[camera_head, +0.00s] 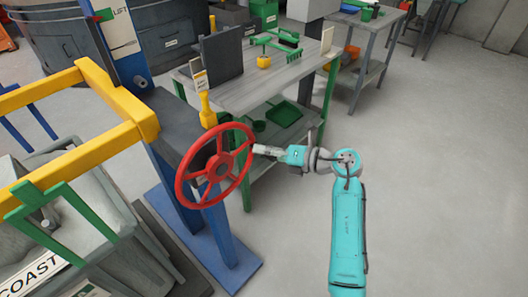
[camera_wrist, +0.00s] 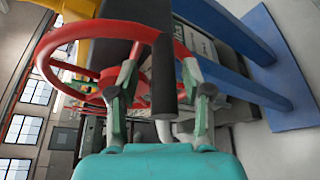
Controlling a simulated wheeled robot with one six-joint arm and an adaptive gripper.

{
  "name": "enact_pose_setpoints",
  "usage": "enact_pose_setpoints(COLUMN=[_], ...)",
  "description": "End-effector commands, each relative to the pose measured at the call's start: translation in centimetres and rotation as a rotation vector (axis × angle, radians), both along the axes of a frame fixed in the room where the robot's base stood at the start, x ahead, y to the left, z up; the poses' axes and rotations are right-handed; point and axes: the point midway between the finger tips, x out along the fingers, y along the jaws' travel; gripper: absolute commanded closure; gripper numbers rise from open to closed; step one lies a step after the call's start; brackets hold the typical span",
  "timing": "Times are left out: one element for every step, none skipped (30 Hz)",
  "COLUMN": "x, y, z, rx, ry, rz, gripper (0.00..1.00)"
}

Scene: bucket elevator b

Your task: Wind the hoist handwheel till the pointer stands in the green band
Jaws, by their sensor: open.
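The red handwheel (camera_head: 216,166) with several spokes stands upright on a dark housing on the blue frame. It also shows in the wrist view (camera_wrist: 70,42). My gripper (camera_head: 258,150) is at the wheel's right rim. In the wrist view, my gripper's open fingers stand on either side of a dark cylindrical handle (camera_wrist: 164,75) near the rim; contact cannot be told. Beside the white LIFT sign (camera_head: 122,30) on the blue post, a small red piece (camera_head: 96,18) lies against a green patch (camera_head: 105,14); whether these are pointer and band is too small to tell.
A grey workbench (camera_head: 245,96) with green and yellow tools stands behind the wheel. Yellow rails (camera_head: 108,92) and a grey bucket labelled COAST (camera_head: 75,245) are at left. The blue base plate (camera_head: 232,262) lies under the wheel. The floor at right is clear.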

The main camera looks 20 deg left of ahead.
Motion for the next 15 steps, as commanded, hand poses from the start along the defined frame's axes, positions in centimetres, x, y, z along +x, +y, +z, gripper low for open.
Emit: enact_pose_setpoints(x=[0.0, 0.0, 0.0, 0.0, 0.0, -0.1, -0.1, -0.2, -0.2, -0.3, -0.3, -0.3, -0.4, -0.4, -0.5], y=[-0.5, -0.8, -1.3, -1.8, -2.3, -3.1, -3.7, -4.3, -5.1, -5.7, -6.3, -7.0, -7.5, -8.1, -8.7], z=[0.1, 0.2, 0.3, 0.4, 0.4, 0.6, 0.7, 0.9, 1.0, 1.2, 1.3, 1.5, 1.6, 1.7, 1.9], rx=[0.0, 0.001, 0.0, 0.0, 0.0, 0.0, 0.0, 0.0, 0.001, 0.001, 0.0, 0.001, 0.001, 0.001, 0.001], ry=[0.0, -0.001, -0.001, -0.001, -0.001, 0.0, -0.001, -0.001, -0.001, -0.001, -0.002, -0.002, -0.002, -0.001, -0.001], rz=[-0.002, -0.003, -0.004, -0.004, -0.004, -0.005, -0.004, -0.004, -0.004, -0.003, -0.003, -0.003, -0.003, -0.001, -0.001], gripper=[0.51, 0.51, 0.51, 0.51, 0.51, 0.51, 0.51, 0.51, 0.51, 0.51, 0.51, 0.51, 0.51, 0.51, 0.51])
